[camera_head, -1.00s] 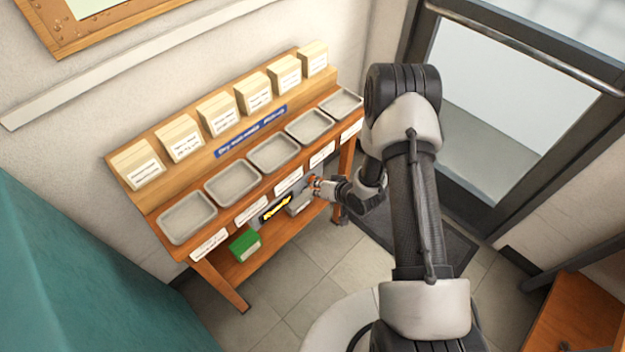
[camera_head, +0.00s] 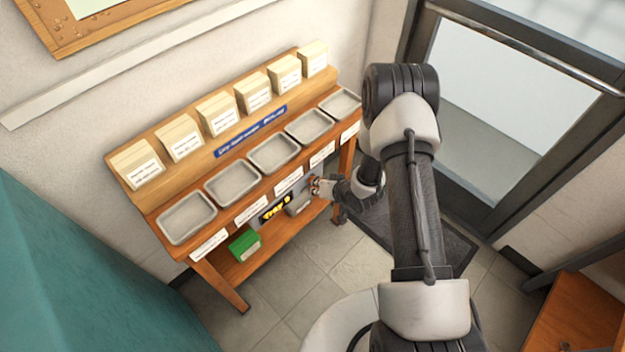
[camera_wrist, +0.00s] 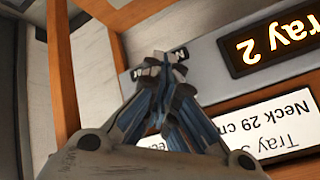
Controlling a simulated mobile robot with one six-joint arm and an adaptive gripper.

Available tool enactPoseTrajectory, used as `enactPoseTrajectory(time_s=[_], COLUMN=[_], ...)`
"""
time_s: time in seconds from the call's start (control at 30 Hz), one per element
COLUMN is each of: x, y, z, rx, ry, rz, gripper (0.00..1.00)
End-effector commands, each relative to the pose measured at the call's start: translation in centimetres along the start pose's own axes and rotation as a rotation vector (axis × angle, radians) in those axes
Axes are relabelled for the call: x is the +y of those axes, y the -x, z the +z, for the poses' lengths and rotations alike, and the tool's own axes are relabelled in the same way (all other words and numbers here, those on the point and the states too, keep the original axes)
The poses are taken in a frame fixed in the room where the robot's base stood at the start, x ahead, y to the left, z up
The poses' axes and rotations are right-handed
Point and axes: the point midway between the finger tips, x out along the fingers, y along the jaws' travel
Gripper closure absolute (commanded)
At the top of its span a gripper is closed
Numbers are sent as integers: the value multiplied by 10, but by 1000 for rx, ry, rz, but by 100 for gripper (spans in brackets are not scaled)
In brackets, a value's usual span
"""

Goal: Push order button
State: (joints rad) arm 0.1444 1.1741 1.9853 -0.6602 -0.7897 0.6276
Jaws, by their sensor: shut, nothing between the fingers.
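My gripper (camera_head: 316,186) is at the front of the wooden bench, at the right end of the grey control panel. In the wrist view my gripper (camera_wrist: 165,75) is shut, with its fingertips together against or very close to the panel. The order button itself is hidden behind the fingertips; only part of a small white label (camera_wrist: 181,54) shows beside them. I cannot tell whether the tips touch the button. The panel's dark display (camera_head: 276,207) is lit yellow and, in the wrist view, the display (camera_wrist: 270,42) reads "Tray 2".
The bench carries a row of metal trays (camera_head: 187,218) and several labelled boxes (camera_head: 137,165) behind them. A green box (camera_head: 245,246) sits on the lower shelf. A white tray label (camera_wrist: 270,130) hangs near my fingers. Floor (camera_head: 290,285) in front is clear.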

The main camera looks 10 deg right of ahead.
Motion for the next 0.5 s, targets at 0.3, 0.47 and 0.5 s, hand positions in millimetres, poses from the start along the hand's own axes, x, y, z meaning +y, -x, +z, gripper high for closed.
enactPoseTrajectory(time_s=[0.3,0.47,0.5], x=[8,8,8], y=[11,11,11], z=[7,8,8], rx=[1,1,1], ry=[-1,0,0], rz=[0,0,0], gripper=[100,100,100])
